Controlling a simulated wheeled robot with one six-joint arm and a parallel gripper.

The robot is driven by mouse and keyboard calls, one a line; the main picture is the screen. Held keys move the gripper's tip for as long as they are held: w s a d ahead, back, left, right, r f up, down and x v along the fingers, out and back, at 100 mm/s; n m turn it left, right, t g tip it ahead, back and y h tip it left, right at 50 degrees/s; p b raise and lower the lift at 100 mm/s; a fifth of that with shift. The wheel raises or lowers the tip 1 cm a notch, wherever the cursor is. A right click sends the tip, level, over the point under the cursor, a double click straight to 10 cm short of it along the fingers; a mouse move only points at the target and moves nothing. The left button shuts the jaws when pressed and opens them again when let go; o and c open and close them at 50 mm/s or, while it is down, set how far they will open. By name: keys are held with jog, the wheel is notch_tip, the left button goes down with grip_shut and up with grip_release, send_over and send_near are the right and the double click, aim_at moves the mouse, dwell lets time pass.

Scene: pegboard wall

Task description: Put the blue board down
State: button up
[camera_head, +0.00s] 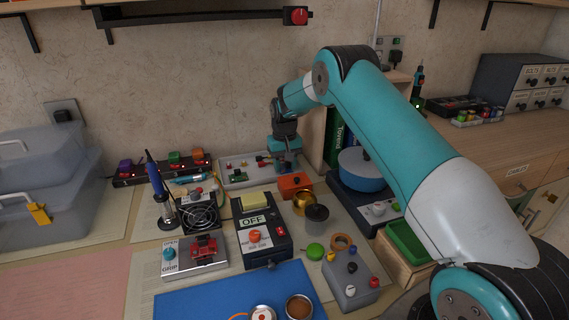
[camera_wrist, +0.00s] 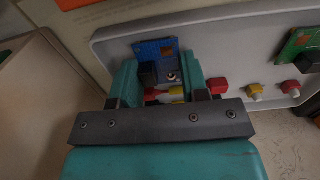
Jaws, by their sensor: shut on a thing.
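The blue board (camera_wrist: 150,49) is between the fingers of my gripper (camera_wrist: 160,76) in the wrist view, and the gripper is shut on it. A dark block and a small metal part show on its face. The board is over one end of a light grey tray (camera_wrist: 228,48); I cannot tell if it touches the tray. In the head view my gripper (camera_head: 286,164) points down at the right end of the grey tray (camera_head: 235,184), behind an orange box (camera_head: 294,184). The board is not clearly visible there.
A green board (camera_wrist: 296,45) and red and yellow connectors (camera_wrist: 255,91) lie in the tray. A small fan (camera_head: 202,215), a black OFF switch box (camera_head: 262,232), a brass pot (camera_head: 304,203) and a blue pan (camera_head: 361,172) stand nearby. A blue mat (camera_head: 200,300) lies in front.

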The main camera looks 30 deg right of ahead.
aim_at(285, 168)
jog(key=o, duration=0.9)
jog(key=shift+f, duration=0.1)
notch_tip(285, 168, up, 12)
jog(key=s+a+r+n, duration=0.2)
jog(key=s+a+r, duration=0.3)
jog(key=s+a, duration=0.15)
jog(key=s+a+r+n+y, duration=0.1)
jog(key=s+a, duration=0.4)
jog(key=s, duration=0.7)
jog(key=s+a+r+n+y, duration=0.1)
jog(key=s+a+r+n, duration=0.1)
jog(key=s+a, duration=0.4)
jog(key=s+a+r+n+y, duration=0.2)
jog(key=s+a+n, duration=0.2)
jog(key=s, duration=1.3)
jog(key=shift+s+a, duration=0.3)
jog(key=shift+a, duration=0.4)
